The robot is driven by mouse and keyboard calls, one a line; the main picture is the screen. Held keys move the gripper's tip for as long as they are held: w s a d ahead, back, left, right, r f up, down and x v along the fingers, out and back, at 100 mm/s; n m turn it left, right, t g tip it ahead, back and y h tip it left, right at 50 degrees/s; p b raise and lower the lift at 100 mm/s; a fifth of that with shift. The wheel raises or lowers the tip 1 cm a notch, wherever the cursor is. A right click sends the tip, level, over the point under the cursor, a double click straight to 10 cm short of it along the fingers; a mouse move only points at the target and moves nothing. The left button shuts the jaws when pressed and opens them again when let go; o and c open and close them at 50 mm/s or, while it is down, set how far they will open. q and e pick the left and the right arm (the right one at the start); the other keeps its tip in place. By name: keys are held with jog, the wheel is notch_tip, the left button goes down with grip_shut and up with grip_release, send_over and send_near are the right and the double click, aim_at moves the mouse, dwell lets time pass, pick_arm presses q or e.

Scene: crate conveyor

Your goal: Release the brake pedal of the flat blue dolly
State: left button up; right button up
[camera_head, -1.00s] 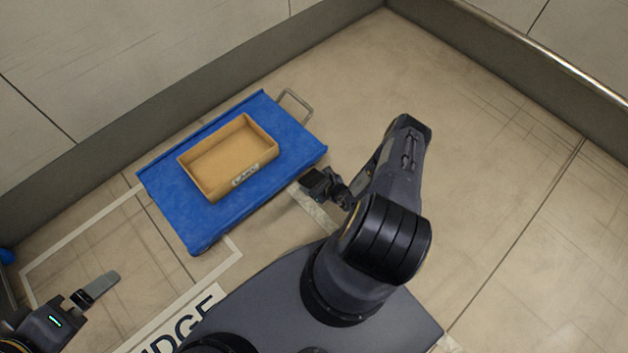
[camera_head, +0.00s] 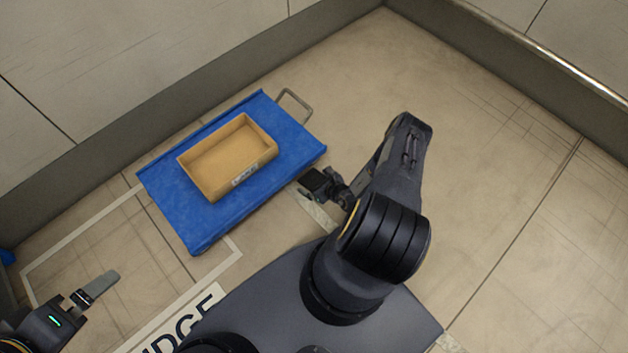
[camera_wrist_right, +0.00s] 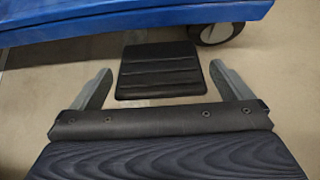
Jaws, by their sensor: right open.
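The flat blue dolly (camera_head: 168,190) stands on the floor left of centre in the head view; its edge (camera_wrist_right: 130,18) crosses the top of the right wrist view. A black ridged brake pedal (camera_wrist_right: 160,70) lies just below that edge. My right gripper (camera_wrist_right: 157,84) is open, with one grey finger on each side of the pedal and gaps between them. Whether the pedal is up or down I cannot tell. In the head view my right gripper (camera_head: 313,186) is close to the dolly's right edge, mostly hidden. My left gripper (camera_head: 97,287) is at the lower left, away from the dolly; its opening is unclear.
A tan open crate (camera_head: 190,175) sits on the dolly. A metal handle (camera_head: 296,103) sticks out at the dolly's far end. A wheel (camera_wrist_right: 216,33) shows right of the pedal. A wall with a dark base (camera_head: 130,125) runs behind. Floor at the right (camera_head: 520,190) is clear.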

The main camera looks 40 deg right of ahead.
aim_at(317, 183)
jog(key=p+v, duration=0.2)
jog(key=v, duration=0.3)
jog(key=shift+s+r, duration=0.25)
jog(key=shift+r, duration=0.1)
jog(key=shift+s+r, duration=0.2)
jog(key=shift+s, duration=0.25)
